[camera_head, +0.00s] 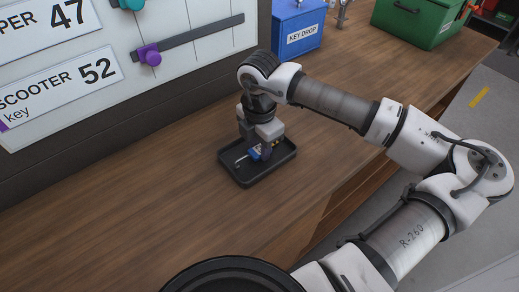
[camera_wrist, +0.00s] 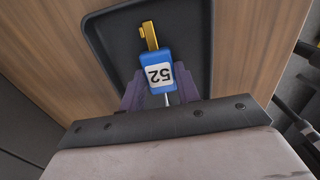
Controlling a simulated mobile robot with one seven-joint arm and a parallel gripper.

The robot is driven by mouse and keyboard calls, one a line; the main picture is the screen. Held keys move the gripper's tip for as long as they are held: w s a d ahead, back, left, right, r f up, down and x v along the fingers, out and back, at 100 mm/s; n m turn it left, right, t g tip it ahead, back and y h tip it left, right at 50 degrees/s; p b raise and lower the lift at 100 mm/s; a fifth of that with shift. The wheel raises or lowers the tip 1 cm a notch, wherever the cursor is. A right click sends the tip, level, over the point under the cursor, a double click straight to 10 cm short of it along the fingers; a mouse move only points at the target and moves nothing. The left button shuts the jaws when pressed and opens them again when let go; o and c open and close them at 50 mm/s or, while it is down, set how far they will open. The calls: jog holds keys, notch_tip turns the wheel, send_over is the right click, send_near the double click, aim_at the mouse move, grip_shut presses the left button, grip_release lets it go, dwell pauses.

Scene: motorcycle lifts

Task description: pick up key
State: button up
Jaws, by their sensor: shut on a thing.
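The key has a blue head with a white label reading 52 (camera_wrist: 158,73) and a gold-coloured end (camera_wrist: 149,35) in the wrist view. In the head view the blue key (camera_head: 254,154) shows at the near left of my gripper (camera_head: 262,150). My gripper points down over the black tray (camera_head: 246,180). In the wrist view my gripper's dark purple fingers (camera_wrist: 160,88) stand on both sides of the blue head, shut on it. I cannot tell whether the key touches the tray floor. Part of the key is hidden behind the gripper.
The tray stands on a wooden bench (camera_head: 130,200). A blue KEY DROP box (camera_head: 299,32) and a green box (camera_head: 415,20) stand at the back. A white board (camera_head: 60,75) with key labels and a purple knob (camera_head: 149,55) borders the left. The bench's left part is clear.

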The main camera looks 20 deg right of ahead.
aim_at(258, 149)
notch_tip(258, 149, up, 19)
jog(key=b, duration=0.5)
jog(key=shift+a, duration=0.15)
